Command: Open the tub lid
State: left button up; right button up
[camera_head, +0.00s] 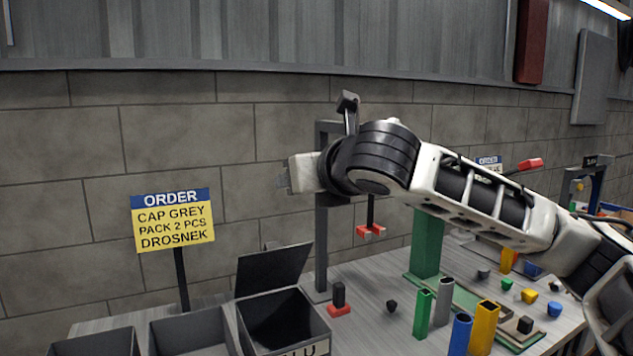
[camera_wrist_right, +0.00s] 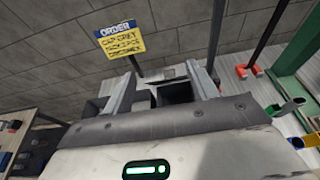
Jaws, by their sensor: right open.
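A dark square tub (camera_head: 290,339) stands at the front of the table, its opening showing black inside. A dark flat lid (camera_head: 272,271) stands tilted up at the tub's back edge, so the opening is uncovered. My right gripper (camera_head: 284,180) is high above and behind the tub, pointing left, apart from the lid. In the right wrist view the two fingers of the gripper (camera_wrist_right: 160,86) are spread with no object gripped, and a dark box-like opening (camera_wrist_right: 178,93) shows beyond them. My left gripper is not in view.
Open grey bins (camera_head: 190,335) stand left of the tub. An order sign (camera_head: 173,220) stands behind them. A grey post (camera_head: 321,235) rises right of the lid. Upright coloured tubes, including a yellow one (camera_head: 484,328), and small blocks crowd the right.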

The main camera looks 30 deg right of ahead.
jog(key=shift+v, duration=1.9)
